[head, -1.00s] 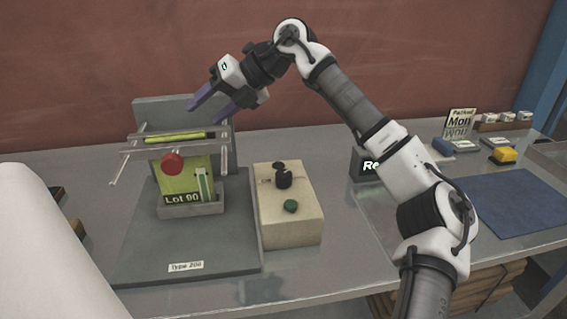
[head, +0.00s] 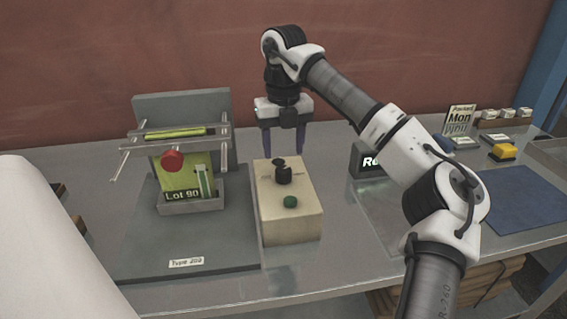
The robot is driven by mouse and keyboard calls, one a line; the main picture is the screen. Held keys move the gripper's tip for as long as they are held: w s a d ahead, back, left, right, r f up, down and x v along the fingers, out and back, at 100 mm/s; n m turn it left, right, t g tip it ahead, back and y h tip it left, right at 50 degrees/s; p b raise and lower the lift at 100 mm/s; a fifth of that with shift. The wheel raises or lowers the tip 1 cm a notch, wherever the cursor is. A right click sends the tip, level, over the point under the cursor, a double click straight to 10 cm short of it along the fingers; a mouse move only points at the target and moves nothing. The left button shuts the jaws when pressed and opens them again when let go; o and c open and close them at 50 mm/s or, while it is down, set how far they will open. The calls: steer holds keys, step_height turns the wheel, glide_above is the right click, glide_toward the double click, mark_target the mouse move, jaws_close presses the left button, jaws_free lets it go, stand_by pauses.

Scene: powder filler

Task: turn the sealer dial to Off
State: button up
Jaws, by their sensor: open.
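The sealer control box (head: 286,225) is a cream block on the table with a black dial (head: 283,174) on its top and a green button (head: 290,201) nearer the front. The dial's markings are too small to read. My gripper (head: 283,154) points straight down, behind and above the dial in the picture. Its two purple fingers are apart with nothing between them. I cannot tell how high the fingertips are above the box.
A dark sign (head: 366,162) stands right of the box. A blue mat (head: 522,200) lies far right.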

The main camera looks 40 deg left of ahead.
mark_target(284, 169)
steer(key=shift+f+p, duration=0.35)
steer(key=shift+f, duration=2.4)
steer(key=c, duration=1)
